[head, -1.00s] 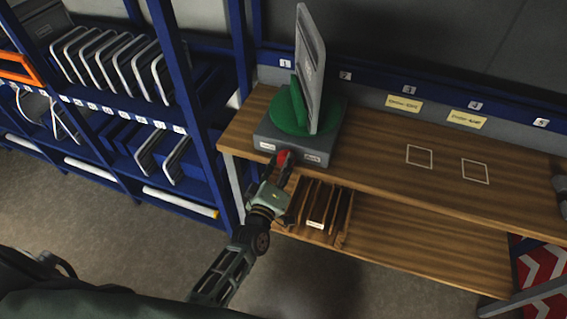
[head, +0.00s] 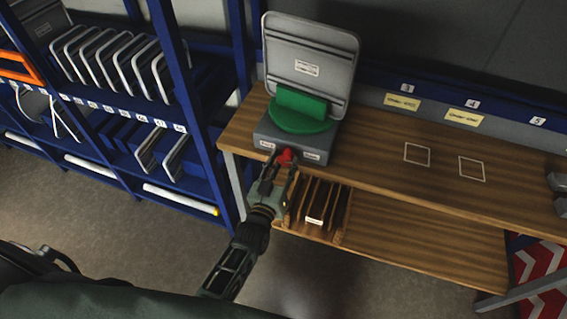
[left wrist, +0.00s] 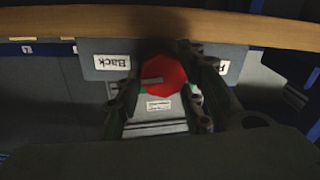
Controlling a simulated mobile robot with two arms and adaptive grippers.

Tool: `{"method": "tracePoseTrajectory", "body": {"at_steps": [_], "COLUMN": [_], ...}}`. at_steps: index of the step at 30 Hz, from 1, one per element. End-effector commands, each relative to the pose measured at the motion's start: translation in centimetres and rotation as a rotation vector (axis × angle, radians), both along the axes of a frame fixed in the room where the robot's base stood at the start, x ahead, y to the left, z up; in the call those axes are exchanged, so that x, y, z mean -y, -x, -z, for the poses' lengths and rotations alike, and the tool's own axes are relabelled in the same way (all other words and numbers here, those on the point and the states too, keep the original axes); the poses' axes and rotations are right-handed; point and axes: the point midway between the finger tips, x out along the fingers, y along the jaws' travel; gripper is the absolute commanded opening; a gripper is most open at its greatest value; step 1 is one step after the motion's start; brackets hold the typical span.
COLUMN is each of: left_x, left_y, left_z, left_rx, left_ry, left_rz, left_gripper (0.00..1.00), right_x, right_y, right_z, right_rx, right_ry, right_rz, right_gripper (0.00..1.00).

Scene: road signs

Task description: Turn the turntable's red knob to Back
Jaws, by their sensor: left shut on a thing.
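The red knob (head: 285,155) is on the front of the turntable's grey base (head: 318,150). My left gripper (head: 280,172) is shut on it, its fingers on either side of the knob (left wrist: 165,80) in the left wrist view. A pale mark on the knob lies toward the Back label (left wrist: 112,62) in that view. The other label (left wrist: 222,67) is partly hidden by a finger. On the green turntable (head: 303,122) a square sign (head: 308,70) stands upright, its grey face with rails and a small label toward me. My right gripper is not in view.
The wooden table (head: 390,180) has two outlined squares and is mostly clear right of the turntable. A slotted rack (head: 318,205) sits below the knob. Blue shelving (head: 190,100) with several signs stands left. Red-and-white striped boards (head: 540,270) are at the lower right.

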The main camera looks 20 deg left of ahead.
Motion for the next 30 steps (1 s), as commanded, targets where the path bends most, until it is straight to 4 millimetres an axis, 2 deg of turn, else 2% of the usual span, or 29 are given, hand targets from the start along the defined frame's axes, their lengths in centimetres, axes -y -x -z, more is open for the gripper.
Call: {"method": "tracePoseTrajectory", "body": {"at_steps": [1,12,27,28,30], "left_x": [0.24,0.33,0.40,0.41,0.41], "left_y": [-0.30,-0.27,-0.23,-0.23,-0.22], "left_z": [-0.76,-0.62,-0.49,-0.48,-0.47], "left_rx": [0.018,0.022,0.020,0.020,0.019], "left_ry": [-0.027,-0.162,-0.180,-0.180,-0.180], "left_rz": [0.001,0.002,0.004,0.004,0.004], "left_gripper": [0.09,0.09,0.09,0.37,0.43], "right_x": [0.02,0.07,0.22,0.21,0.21], "right_y": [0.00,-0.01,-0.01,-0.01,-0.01], "right_z": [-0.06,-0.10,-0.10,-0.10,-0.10], "right_rx": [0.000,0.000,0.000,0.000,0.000], "right_ry": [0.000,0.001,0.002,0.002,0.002], "right_rz": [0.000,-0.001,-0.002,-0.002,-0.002], "right_gripper": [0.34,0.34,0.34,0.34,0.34]}}
